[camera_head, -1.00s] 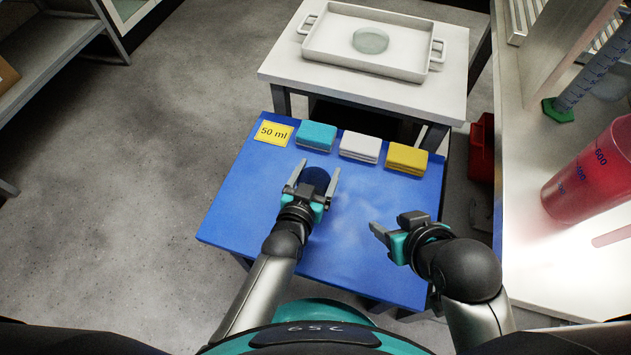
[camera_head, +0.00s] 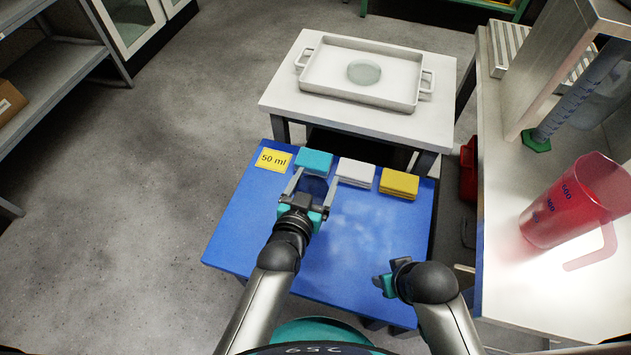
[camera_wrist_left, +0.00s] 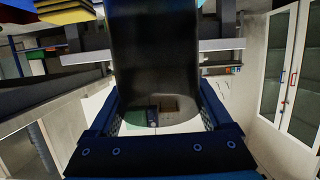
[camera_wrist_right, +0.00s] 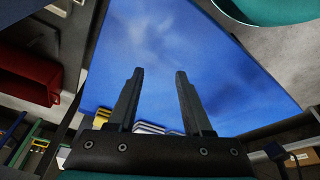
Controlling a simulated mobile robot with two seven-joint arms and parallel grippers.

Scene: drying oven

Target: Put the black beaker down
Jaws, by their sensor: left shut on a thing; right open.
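The black beaker (camera_head: 313,187) is between the fingers of my left gripper (camera_head: 312,182), just on the near side of the teal cloth stack (camera_head: 314,160). It fills the middle of the left wrist view (camera_wrist_left: 155,65) as a dark, shiny cylinder with the shut fingers on either side. The gripper hides part of it in the head view, and I cannot tell whether its base touches the blue table (camera_head: 350,240). My right gripper (camera_wrist_right: 159,75) is open and empty, near the table's front right side.
A yellow "50 ml" card (camera_head: 272,158) lies left of the teal stack; white (camera_head: 356,171) and yellow (camera_head: 399,183) stacks lie right of it. Behind stands a white table with a tray (camera_head: 330,96). A red pitcher (camera_head: 568,208) stands on the right bench. The blue table's middle is clear.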

